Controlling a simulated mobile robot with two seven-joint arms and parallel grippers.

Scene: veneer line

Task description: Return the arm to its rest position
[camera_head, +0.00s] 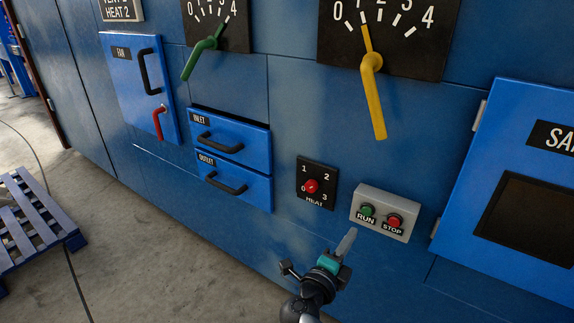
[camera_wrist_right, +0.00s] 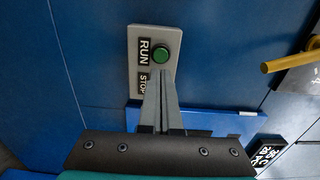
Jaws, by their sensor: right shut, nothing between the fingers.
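My right gripper (camera_head: 346,243) is shut and empty. It stands in front of the blue panel, below and to the left of the grey RUN/STOP box (camera_head: 384,213) in the head view. In the right wrist view its closed fingers (camera_wrist_right: 160,100) cover the red STOP button, while the green RUN button (camera_wrist_right: 162,54) stays visible. In the head view the green RUN button (camera_head: 367,210) and red STOP button (camera_head: 394,220) both show. I cannot tell from the pictures whether the fingertips touch the box; a gap shows in the head view. My left gripper is not in view.
The HEAT knob (camera_head: 311,186), INLET drawer (camera_head: 231,135), OUTLET drawer (camera_head: 233,184), FAN door (camera_head: 141,85), green lever (camera_head: 203,58) and yellow lever (camera_head: 373,95) are on the panel. A blue door (camera_head: 493,130) is at right. A pallet (camera_head: 33,222) lies at left. Bare floor shows at lower left.

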